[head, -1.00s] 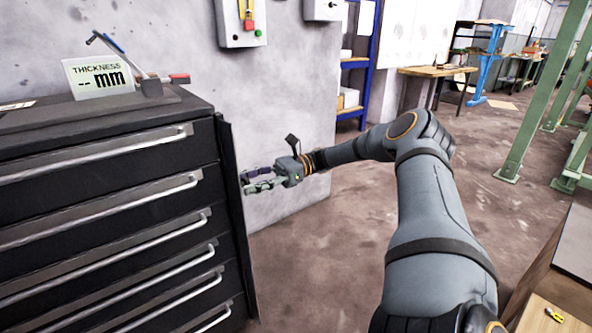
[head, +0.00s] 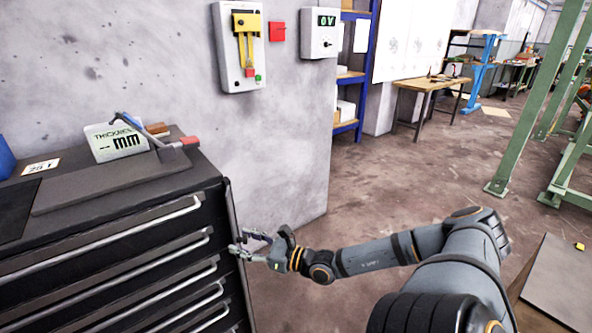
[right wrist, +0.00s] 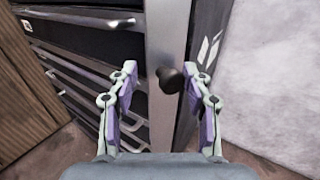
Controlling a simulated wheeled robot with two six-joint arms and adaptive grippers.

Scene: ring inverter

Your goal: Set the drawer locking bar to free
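The black drawer cabinet (head: 110,250) with long silver handles stands at the left of the head view. The locking bar is an upright strip at the cabinet's right front edge (head: 233,213). In the right wrist view the grey bar (right wrist: 165,35) runs upright beside the drawers and carries a dark round knob (right wrist: 170,80). My right gripper (head: 238,244) is at the bar in the head view. In the right wrist view my right gripper (right wrist: 163,70) is open, with the knob between its fingertips, closer to the right finger. My left gripper is out of view.
On the cabinet top are a "THICKNESS -- MM" display (head: 116,141) and a lever tool with a red end (head: 183,143). A switch box (head: 240,80) and a "0V" box (head: 319,45) hang on the wall behind. The floor (head: 400,200) right of the cabinet is clear.

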